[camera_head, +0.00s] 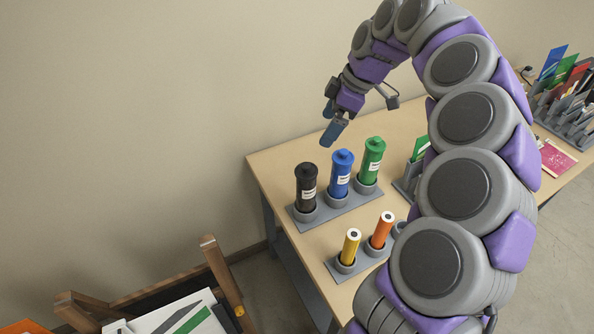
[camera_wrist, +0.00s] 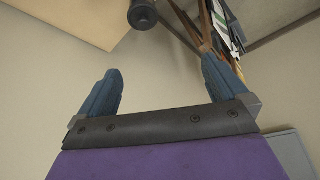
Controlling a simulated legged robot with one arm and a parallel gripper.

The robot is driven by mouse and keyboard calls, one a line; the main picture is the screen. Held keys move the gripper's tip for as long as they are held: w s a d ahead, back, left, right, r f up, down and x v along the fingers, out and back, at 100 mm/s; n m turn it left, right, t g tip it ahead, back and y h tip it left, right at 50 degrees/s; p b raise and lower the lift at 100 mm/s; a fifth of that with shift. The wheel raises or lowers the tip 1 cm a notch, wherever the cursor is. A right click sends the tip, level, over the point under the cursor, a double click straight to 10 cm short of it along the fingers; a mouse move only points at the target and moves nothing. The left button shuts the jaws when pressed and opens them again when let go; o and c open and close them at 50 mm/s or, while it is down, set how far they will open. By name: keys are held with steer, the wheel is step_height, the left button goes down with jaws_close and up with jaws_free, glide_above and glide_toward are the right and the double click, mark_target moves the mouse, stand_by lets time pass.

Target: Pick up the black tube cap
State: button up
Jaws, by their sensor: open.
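The black tube (camera_head: 306,192) stands upright in a grey holder, and its black cap (camera_head: 306,169) sits on top. In the wrist view a dark round end, apparently the black cap (camera_wrist: 142,15), shows at the top edge, partly cut off. My gripper (camera_head: 333,134) is above the tubes and a little right of the black one, apart from it. In the wrist view my gripper (camera_wrist: 162,66) has its two blue fingers spread wide, with nothing between them.
A blue tube (camera_head: 341,175) and a green tube (camera_head: 371,162) stand close to the right of the black one. Yellow (camera_head: 349,247) and orange (camera_head: 381,231) tubes stand in front. The table (camera_head: 290,153) is bare behind them. A wooden rack (camera_head: 221,275) stands lower left.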

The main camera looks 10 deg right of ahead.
steer(key=w+d+f, duration=0.1)
steer(key=w+f, duration=0.1)
steer(key=b, duration=0.1)
glide_toward(308, 165)
steer(key=shift+n, duration=0.3)
steer(key=b+x, duration=0.1)
steer(key=x, duration=0.4)
steer(key=shift+w+a, duration=0.15)
steer(key=shift+a, duration=0.05)
steer(key=shift+f, duration=0.45)
steer(key=x, duration=0.1)
steer(key=b+x, duration=0.1)
steer(key=x, duration=0.2)
steer(key=shift+d+f, duration=0.2)
steer(key=shift+a+f, duration=0.1)
steer(key=shift+a, duration=0.2)
